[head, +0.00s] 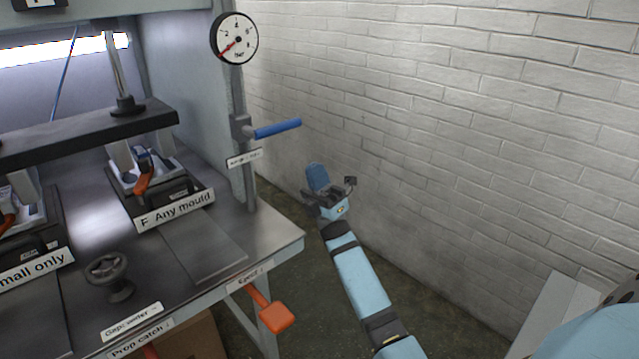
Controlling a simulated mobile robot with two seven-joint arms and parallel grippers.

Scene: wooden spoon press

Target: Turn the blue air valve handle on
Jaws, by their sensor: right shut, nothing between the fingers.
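The blue air valve handle (277,129) sticks out to the right from a grey pipe (241,150) on the press's right side. It lies nearly level, across the pipe, tilted slightly up at its free end. A round pressure gauge (234,39) is above it, its red needle pointing to the lower left, near the low end. My right gripper (318,178) is shut and empty, below and right of the handle and apart from it. My left gripper is not in view.
The press bench (215,215) fills the left side, with a mould labelled "F Any mould" (150,178), a dark hand knob (107,275) and an orange eject lever (277,317) at its front. A white brick wall (450,110) stands behind and right. Space around the handle's free end looks clear.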

